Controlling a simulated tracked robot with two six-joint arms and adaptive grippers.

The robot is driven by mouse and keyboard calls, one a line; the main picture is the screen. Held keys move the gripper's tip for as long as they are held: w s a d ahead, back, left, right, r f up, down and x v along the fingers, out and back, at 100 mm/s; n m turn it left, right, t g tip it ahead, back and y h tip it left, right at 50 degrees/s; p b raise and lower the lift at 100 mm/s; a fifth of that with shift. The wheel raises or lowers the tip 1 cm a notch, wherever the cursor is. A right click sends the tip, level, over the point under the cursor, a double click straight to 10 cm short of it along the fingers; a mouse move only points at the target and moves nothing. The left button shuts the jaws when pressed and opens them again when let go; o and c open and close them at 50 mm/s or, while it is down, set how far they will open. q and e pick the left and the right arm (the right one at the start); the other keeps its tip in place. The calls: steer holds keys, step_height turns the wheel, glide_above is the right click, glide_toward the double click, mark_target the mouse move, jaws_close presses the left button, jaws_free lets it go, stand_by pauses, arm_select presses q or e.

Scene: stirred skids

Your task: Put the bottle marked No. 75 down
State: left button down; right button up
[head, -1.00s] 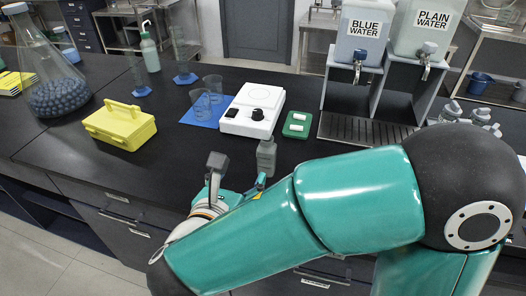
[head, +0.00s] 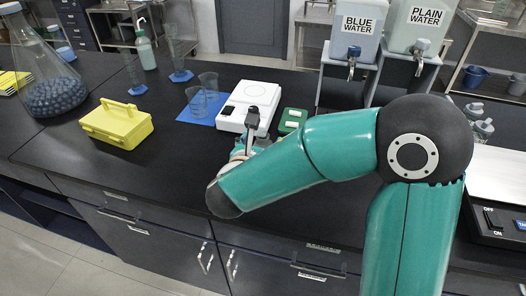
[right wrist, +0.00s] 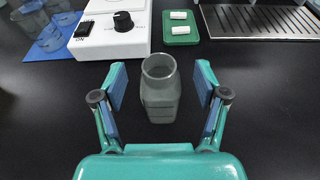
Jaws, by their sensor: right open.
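A grey, open-necked bottle (right wrist: 160,88) stands upright on the black bench in the right wrist view. No number shows on the side I see, so I cannot tell whether it is No. 75. My right gripper (right wrist: 161,84) is open, with one blue-padded finger on each side of the bottle and a gap on both sides. In the head view my right gripper (head: 254,128) is in front of the white device, and I cannot make out the bottle behind it. My left gripper is not in view.
Just beyond are a white device with a knob (head: 252,103) and a green tray with two white pieces (head: 291,121). Glass beakers (head: 208,88) stand on a blue mat to the left, near a yellow box (head: 117,124). Water dispensers (head: 352,45) stand at the back right.

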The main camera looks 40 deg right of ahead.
steer(key=shift+x, duration=0.8)
steer(key=shift+a, duration=0.1)
steer(key=c, duration=1.3)
steer(key=shift+r, duration=0.1)
